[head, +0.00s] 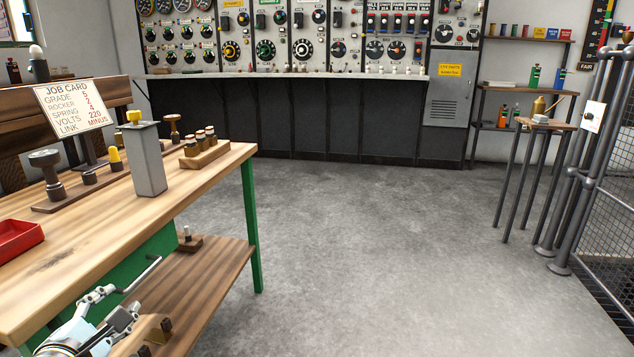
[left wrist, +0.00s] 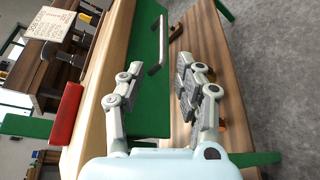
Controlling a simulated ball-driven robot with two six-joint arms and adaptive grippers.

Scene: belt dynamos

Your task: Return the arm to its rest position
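My left gripper (head: 114,307) is at the lower left of the head view, low beside the workbench (head: 215,162), by the green front under its top. In the left wrist view its two grey fingers (left wrist: 160,82) are spread apart with nothing between them. A metal bar handle (head: 146,273) on the green front lies just beyond the fingertips. The handle also shows in the left wrist view (left wrist: 159,46). I cannot tell whether a finger touches it. My right gripper is in neither view.
A lower wooden shelf (head: 215,272) sits under the bench top. A job card (head: 72,108), a grey box (head: 146,160) and a red tray (head: 18,236) are on the bench. The grey floor (head: 370,240) to the right is clear, up to a small stand (head: 545,124).

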